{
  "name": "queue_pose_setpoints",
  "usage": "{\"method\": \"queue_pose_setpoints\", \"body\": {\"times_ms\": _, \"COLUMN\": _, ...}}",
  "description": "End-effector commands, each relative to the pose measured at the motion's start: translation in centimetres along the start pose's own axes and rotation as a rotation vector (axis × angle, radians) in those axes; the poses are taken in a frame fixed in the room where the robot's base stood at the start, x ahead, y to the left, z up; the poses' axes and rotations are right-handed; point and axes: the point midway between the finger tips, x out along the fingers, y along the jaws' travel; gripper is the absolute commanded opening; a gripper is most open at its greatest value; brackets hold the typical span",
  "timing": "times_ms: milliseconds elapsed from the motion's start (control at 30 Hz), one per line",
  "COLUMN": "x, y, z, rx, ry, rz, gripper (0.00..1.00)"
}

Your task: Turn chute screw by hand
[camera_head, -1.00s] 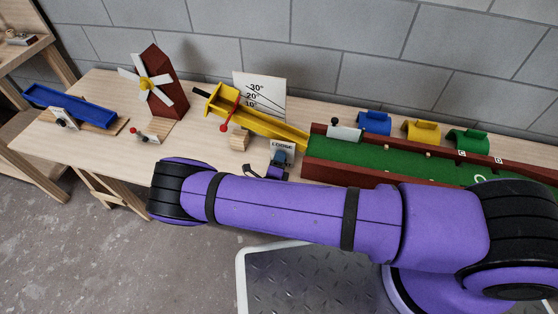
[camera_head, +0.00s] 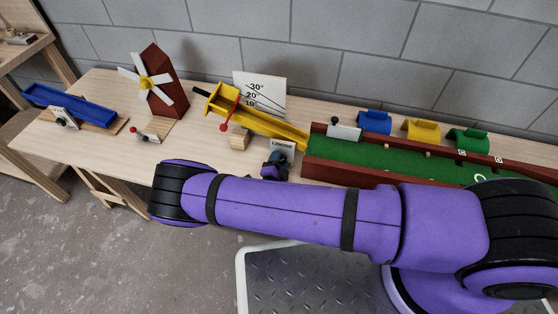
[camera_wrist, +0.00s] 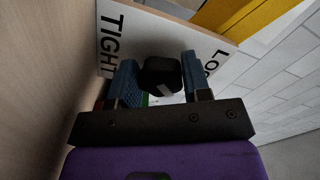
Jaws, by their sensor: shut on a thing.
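The black chute screw knob (camera_wrist: 160,72) is between the two blue-padded fingers of my gripper (camera_wrist: 158,82) in the wrist view; the gripper is shut on it. Behind the knob is a pale sign (camera_wrist: 140,30) reading TIGHT at left, with LOOSE partly covered at right. In the head view the sign (camera_head: 283,146) stands beside the yellow chute (camera_head: 262,124), and my gripper (camera_head: 275,165) is just in front of it, hiding the knob. The chute slopes down to the right, with a red lever (camera_head: 230,115) at its upper part.
An angle board (camera_head: 262,88) stands behind the chute. A green lane with red-brown walls (camera_head: 320,170) lies right, close to my gripper. A windmill (camera_head: 160,82), a blue trough (camera_head: 68,103) and a wood block (camera_head: 239,138) are left. Bare table lies left of the gripper.

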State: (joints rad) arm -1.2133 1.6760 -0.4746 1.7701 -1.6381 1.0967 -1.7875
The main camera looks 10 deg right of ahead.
Motion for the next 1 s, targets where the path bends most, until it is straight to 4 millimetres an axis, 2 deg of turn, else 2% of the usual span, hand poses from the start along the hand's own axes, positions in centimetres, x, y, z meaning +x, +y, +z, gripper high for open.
{"method": "queue_pose_setpoints", "body": {"times_ms": 567, "x": -0.13, "y": 0.07, "z": 0.15, "rx": -0.029, "ry": -0.004, "rz": 0.002, "gripper": 0.2}}
{"method": "queue_pose_setpoints", "body": {"times_ms": 600, "x": -0.12, "y": 0.07, "z": 0.15, "rx": -0.029, "ry": -0.004, "rz": 0.002, "gripper": 0.53}}
{"method": "queue_pose_setpoints", "body": {"times_ms": 667, "x": -0.11, "y": 0.06, "z": 0.13, "rx": -0.029, "ry": -0.003, "rz": 0.001, "gripper": 0.67}}
{"method": "queue_pose_setpoints", "body": {"times_ms": 700, "x": -0.1, "y": 0.06, "z": 0.12, "rx": -0.029, "ry": -0.003, "rz": 0.001, "gripper": 0.7}}
{"method": "queue_pose_setpoints", "body": {"times_ms": 1000, "x": -0.24, "y": 0.04, "z": 0.06, "rx": -0.029, "ry": -0.002, "rz": 0.0, "gripper": 0.7}}
